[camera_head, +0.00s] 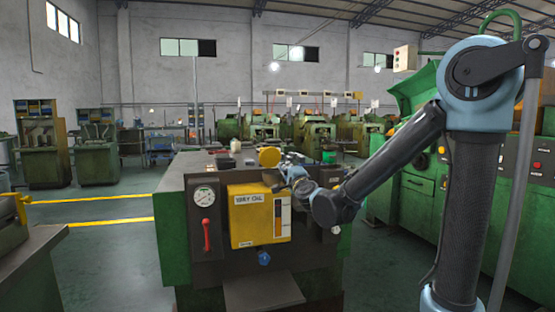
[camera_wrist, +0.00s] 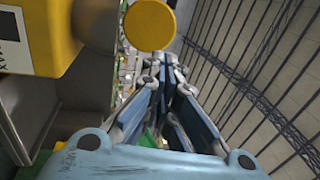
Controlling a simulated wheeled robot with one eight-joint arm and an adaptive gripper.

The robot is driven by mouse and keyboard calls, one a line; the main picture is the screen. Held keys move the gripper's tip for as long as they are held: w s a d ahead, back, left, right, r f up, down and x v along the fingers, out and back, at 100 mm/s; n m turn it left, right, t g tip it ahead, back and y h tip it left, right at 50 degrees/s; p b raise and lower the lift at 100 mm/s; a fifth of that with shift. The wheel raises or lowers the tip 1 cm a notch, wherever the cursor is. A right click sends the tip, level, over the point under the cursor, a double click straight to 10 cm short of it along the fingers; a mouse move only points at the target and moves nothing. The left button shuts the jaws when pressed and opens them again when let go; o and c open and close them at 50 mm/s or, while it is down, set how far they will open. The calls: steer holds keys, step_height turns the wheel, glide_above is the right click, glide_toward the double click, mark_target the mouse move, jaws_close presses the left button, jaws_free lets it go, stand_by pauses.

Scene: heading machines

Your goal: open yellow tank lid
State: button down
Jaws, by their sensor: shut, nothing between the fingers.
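The yellow tank (camera_head: 258,218) is fixed to the front of a green machine and carries a label and a level gauge. Its round yellow lid (camera_head: 269,157) shows as a disc above the tank, its face turned toward the head camera. In the wrist view the lid (camera_wrist: 150,24) is just beyond my fingertips (camera_wrist: 165,64), beside a grey neck on the yellow tank (camera_wrist: 35,40). My gripper is shut and empty, close to the tank's upper right in the head view. I cannot tell whether the fingertips touch the lid.
The green machine (camera_head: 215,165) has a gauge (camera_head: 204,196) and red handle (camera_head: 206,235) left of the tank, and a blue knob (camera_head: 264,258) below it. Small items stand on its top. Another green machine (camera_head: 415,185) stands at right. The floor at left has yellow lines.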

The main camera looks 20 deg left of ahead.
mark_target(274, 151)
steer(key=x, duration=1.4)
steer(key=shift+w, duration=0.1)
steer(key=x, duration=0.4)
steer(key=shift+r, duration=0.3)
